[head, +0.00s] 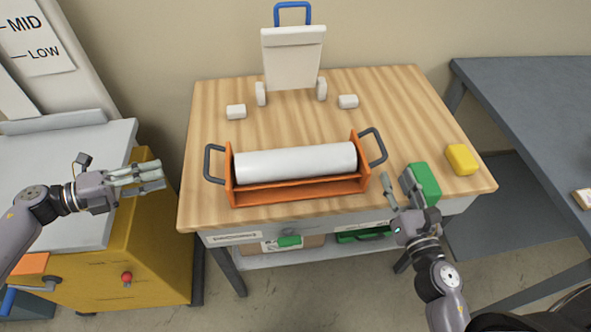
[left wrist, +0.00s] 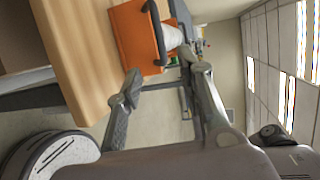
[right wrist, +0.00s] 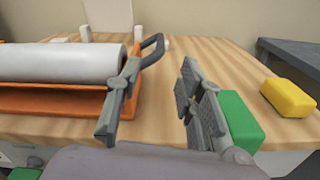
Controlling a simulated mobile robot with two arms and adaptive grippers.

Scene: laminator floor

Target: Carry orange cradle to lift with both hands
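The orange cradle (head: 300,190) sits on the wooden table with a white roll (head: 296,162) lying in it. It has a dark handle at each end, the left handle (head: 208,165) and the right handle (head: 378,147). My left gripper (head: 163,177) is left of the table, apart from the left handle, with its fingers spread; the cradle end shows beyond them in the left wrist view (left wrist: 136,45). My right gripper (head: 396,181) is near the table's front right, in front of the right handle, fingers apart and empty. In the right wrist view the right handle (right wrist: 152,48) is beyond the left finger.
The lift (head: 140,235) with a yellow body and grey top stands at the left. A green block (head: 425,184) is close to my right gripper, with a yellow block (head: 461,159) beyond. A white stand (head: 292,62) and small white blocks are at the table's back. A grey table (head: 540,100) stands right.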

